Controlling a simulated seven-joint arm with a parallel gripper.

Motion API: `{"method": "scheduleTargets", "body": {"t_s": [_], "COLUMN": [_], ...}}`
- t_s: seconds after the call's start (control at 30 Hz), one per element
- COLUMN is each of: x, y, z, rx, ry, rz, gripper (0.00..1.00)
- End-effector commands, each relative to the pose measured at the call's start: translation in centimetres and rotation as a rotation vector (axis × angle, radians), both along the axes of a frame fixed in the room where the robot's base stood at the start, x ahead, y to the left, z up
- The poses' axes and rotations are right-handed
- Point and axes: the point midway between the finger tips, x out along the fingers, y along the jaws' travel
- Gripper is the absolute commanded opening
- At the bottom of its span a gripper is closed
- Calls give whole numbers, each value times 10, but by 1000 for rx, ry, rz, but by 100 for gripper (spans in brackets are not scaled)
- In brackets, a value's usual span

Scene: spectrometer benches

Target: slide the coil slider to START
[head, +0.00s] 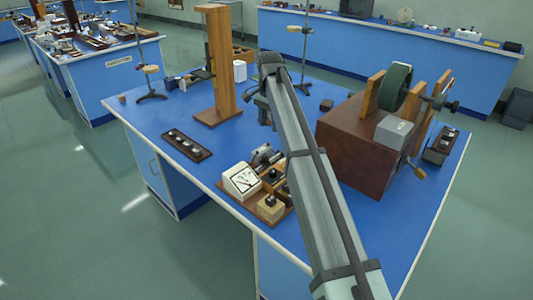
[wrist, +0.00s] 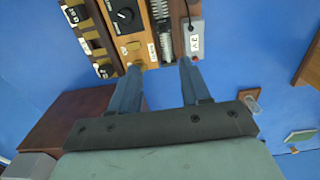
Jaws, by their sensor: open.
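In the wrist view, my gripper (wrist: 160,68) is open, its two blue-grey fingers apart and nothing visibly held between them. Ahead of the fingertips is a grey ribbed coil (wrist: 164,42), running away from me between a wooden strip and a grey labelled plate (wrist: 194,42). A small white label (wrist: 152,52) lies beside the coil; its wording is too small to read. I cannot make out which part is the slider or where it stands along the coil. In the head view, the instrument board (head: 235,202) is partly behind my arm, and my fingertips cannot be made out.
In the head view, a white meter (head: 242,181) stands on the board. A wooden stand (head: 217,65) rises behind, and a large brown box (head: 352,150) stands right.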

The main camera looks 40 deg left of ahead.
Motion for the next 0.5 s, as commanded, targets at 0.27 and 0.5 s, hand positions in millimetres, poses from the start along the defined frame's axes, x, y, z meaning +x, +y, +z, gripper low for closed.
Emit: {"method": "scheduleTargets", "body": {"t_s": [0.27,0.5], "x": [-5,-5], "y": [8,7], "z": [-18,-58], "rx": [-3,-3], "ry": [4,4], "rz": [1,2], "gripper": [47,47]}}
